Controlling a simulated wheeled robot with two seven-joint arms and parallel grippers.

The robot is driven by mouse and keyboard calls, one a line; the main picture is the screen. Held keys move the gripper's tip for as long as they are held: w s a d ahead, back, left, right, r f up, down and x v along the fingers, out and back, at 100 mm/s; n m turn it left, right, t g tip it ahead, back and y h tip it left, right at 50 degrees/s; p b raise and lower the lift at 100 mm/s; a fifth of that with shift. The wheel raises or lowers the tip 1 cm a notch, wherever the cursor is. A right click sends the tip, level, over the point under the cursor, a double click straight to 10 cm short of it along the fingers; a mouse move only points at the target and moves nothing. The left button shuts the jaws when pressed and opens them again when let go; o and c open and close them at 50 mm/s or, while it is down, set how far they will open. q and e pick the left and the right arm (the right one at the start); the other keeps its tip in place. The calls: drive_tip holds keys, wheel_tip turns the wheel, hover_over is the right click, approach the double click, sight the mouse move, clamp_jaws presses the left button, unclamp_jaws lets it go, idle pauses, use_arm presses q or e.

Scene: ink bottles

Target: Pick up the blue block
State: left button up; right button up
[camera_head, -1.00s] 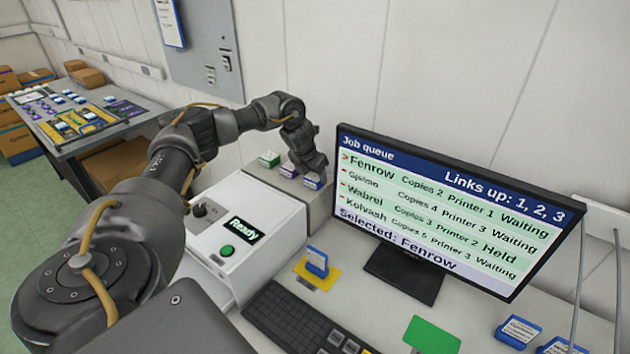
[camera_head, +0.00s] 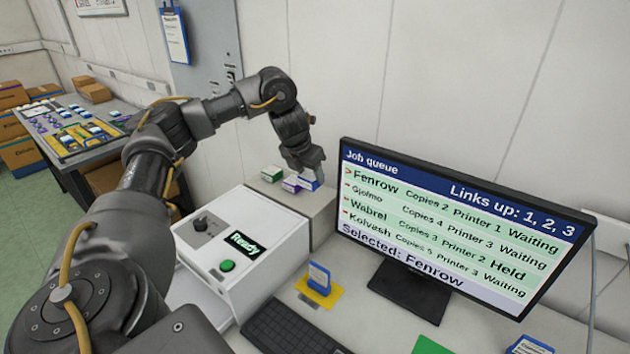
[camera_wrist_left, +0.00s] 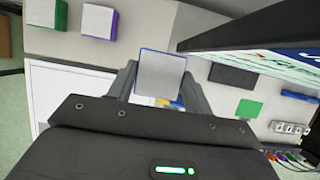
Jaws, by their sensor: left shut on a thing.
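The blue block (camera_head: 309,182) has a white top and blue sides. In the head view it is at the right end of a row on the beige ledge behind the white machine. My left gripper (camera_head: 309,170) is shut on it from above and hides part of it. The block seems to be slightly above the ledge. In the left wrist view the block (camera_wrist_left: 160,72) sits between the two fingers, its pale face showing with a thin blue edge. My right gripper is not in view.
A purple block (camera_head: 291,184) and a green block (camera_head: 271,173) stand on the ledge to the left. The monitor (camera_head: 455,225) stands close on the right. The white machine (camera_head: 240,250) is in front, and a blue-and-white card (camera_head: 319,278) stands on a yellow pad.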

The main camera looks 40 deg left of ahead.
use_arm(q)
drive_tip(key=s+d+r+p, duration=0.2)
drive_tip(key=s+d+r, duration=0.1)
drive_tip(key=s, duration=0.4)
drive_tip(key=s+d+f+m+g+h, duration=0.2)
drive_tip(key=d+f+m+g, duration=0.1)
drive_tip(key=d+m, duration=1)
drive_tip(key=s+d+f+m+g+h, duration=0.2)
drive_tip(key=s+d+f+m+g, duration=0.1)
drive_tip(key=d+m, duration=1)
drive_tip(key=shift+m+g, duration=0.5)
drive_tip(key=shift+g, duration=0.2)
